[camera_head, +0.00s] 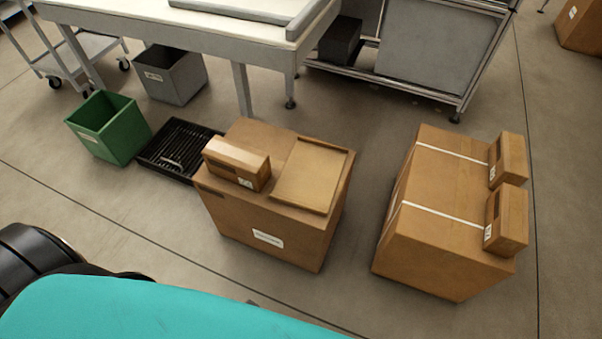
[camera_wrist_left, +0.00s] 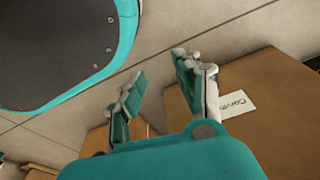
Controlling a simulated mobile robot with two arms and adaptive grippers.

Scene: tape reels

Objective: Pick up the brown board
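The brown board (camera_head: 311,174) is a flat, thin tan panel. In the head view it lies on the right part of the top of the middle cardboard box (camera_head: 270,236). A small carton (camera_head: 236,164) stands on the same top, to the board's left. My left gripper (camera_wrist_left: 158,72) shows in the left wrist view with its two teal-padded fingers apart and nothing between them. A large labelled cardboard box (camera_wrist_left: 272,112) is beyond the fingers at the right. I cannot make out the board in that view. My right gripper is in neither view.
A second large box (camera_head: 440,240) with white straps and two small cartons stands at the right. A green bin (camera_head: 110,128), a black slatted crate (camera_head: 178,149) and a grey bin (camera_head: 170,75) are at the left. A white-topped table (camera_head: 200,28) stands behind. Floor is clear between the boxes.

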